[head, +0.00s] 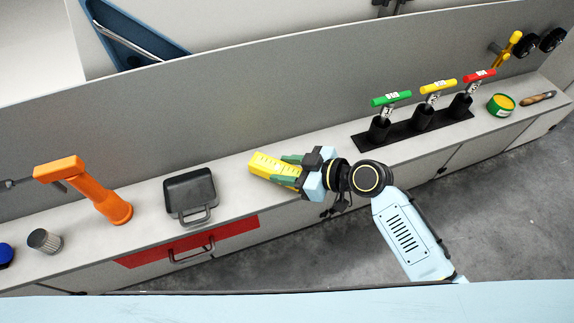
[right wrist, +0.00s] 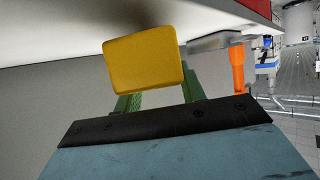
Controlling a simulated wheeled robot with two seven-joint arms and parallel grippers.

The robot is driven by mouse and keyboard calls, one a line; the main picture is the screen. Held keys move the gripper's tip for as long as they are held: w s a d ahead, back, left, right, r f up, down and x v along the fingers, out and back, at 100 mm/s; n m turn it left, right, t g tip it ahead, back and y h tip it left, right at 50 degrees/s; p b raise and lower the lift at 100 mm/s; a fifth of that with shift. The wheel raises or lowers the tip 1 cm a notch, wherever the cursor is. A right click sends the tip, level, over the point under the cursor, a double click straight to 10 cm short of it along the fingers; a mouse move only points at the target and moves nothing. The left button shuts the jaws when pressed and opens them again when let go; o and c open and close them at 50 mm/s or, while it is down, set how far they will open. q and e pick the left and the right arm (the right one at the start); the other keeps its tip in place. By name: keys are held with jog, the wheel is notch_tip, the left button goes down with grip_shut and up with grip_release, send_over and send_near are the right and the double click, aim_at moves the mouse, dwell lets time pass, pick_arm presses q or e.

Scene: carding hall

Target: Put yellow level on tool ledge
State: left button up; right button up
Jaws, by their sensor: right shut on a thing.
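The yellow level (head: 265,163) is a yellow bar with dark markings. My right gripper (head: 289,168), with green fingers, is shut on its right part over the pale grey ledge (head: 140,210). I cannot tell whether the level touches the ledge. In the right wrist view, the blunt yellow end of the level (right wrist: 143,60) sits between the green fingers (right wrist: 155,88) and hides much of them. My left gripper is not in view.
A black case (head: 190,193) and an orange tool (head: 96,192) stand to the left. A black rack (head: 395,138) holds green, yellow and red T-handles to the right. A green-yellow tin (head: 500,105) stands beyond. A red drawer (head: 190,240) has a protruding handle.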

jog(key=shift+f, duration=0.35)
jog(key=shift+f+b, duration=0.6)
jog(key=shift+b, duration=0.15)
jog(key=o, duration=1.4)
